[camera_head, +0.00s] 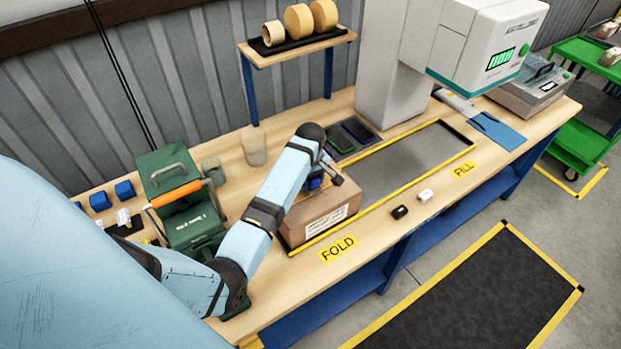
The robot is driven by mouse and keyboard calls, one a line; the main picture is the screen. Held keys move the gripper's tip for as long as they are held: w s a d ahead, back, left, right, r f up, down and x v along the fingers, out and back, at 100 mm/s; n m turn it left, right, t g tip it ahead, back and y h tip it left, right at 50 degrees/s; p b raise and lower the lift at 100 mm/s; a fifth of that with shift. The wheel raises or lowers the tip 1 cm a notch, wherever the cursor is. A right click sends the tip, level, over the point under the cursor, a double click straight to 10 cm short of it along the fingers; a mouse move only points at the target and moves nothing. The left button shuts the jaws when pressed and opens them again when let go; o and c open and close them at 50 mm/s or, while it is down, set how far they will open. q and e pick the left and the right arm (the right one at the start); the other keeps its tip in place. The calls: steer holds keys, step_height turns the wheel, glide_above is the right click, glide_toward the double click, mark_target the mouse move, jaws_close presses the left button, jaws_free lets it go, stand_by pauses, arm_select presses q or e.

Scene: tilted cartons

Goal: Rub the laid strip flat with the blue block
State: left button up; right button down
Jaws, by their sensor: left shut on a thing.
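A brown carton (322,213) with a white label stands at the FOLD end of the yellow-edged bed on the bench. My left gripper (326,178) is over the carton's top, shut on the blue block (314,182). Only a small part of the block shows; the arm and fingers hide the rest. The block is at or just above the carton top, and I cannot tell whether it touches. The laid strip cannot be made out on the carton top. My right gripper is not in view.
A green machine (182,195) with an orange roller stands left of the carton. Blue pieces (98,201) lie at the far left. A black item (399,212) and a white item (425,195) lie near the front edge. The grey bed (410,165) right of the carton is clear.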

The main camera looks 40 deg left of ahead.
arm_select(q)
steer(key=shift+f, duration=0.5)
stand_by(1.1)
steer(key=shift+w, duration=0.1)
